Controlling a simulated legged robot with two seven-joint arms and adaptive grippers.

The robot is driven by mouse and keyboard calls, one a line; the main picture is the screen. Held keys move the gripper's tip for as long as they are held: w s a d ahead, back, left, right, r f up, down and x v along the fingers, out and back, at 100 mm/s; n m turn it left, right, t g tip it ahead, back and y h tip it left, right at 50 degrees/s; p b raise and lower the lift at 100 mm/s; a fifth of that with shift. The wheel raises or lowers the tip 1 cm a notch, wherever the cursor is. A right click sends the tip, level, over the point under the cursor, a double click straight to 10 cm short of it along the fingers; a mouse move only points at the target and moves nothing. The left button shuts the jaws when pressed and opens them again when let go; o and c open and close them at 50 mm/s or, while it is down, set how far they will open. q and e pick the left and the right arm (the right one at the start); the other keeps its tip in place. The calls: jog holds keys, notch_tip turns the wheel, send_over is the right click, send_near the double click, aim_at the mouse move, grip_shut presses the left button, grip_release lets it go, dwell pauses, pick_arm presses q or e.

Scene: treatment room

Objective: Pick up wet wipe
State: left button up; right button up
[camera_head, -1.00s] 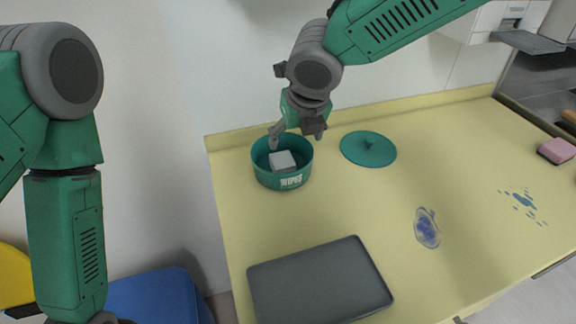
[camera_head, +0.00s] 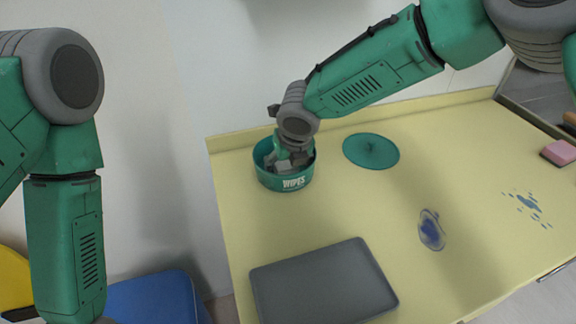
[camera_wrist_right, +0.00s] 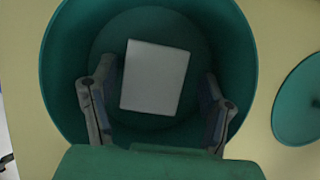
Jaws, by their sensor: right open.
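A white folded wipe (camera_wrist_right: 154,78) lies inside the round green tub (camera_wrist_right: 62,62), seen from above in the right wrist view. In the head view the tub, marked "WIPES" (camera_head: 286,182), stands at the back left of the yellow counter. My right gripper (camera_head: 285,163) reaches down into the tub's opening and partly hides the wipe. In the right wrist view its two fingers (camera_wrist_right: 158,105) are open, one on each side of the wipe.
A green lid (camera_head: 371,151) lies right of the tub. A grey tray (camera_head: 322,284) lies at the counter's front left. A blue-stained clear patch (camera_head: 431,230), a blue spill (camera_head: 527,203) and a pink sponge (camera_head: 558,153) are farther right. The counter's middle (camera_head: 360,210) is clear.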

jog(key=shift+a, duration=0.35)
jog(key=shift+s+a+r, duration=0.1)
jog(key=shift+a, duration=0.15)
jog(key=c, duration=0.3)
jog(key=shift+a, duration=0.15)
jog(key=c, duration=0.6)
jog(key=shift+d, duration=0.65)
jog(key=shift+d+r, duration=0.1)
jog(key=shift+r, duration=0.15)
jog(key=r, duration=0.3)
jog(key=a+r, duration=0.1)
jog(key=r, duration=0.1)
jog(key=r+p, duration=0.1)
jog(key=r, duration=0.2)
jog(key=shift+a+r, duration=0.15)
jog(key=shift+r, duration=0.5)
jog(key=shift+d, duration=0.5)
jog(key=shift+c, duration=1.1)
jog(key=shift+a, duration=0.1)
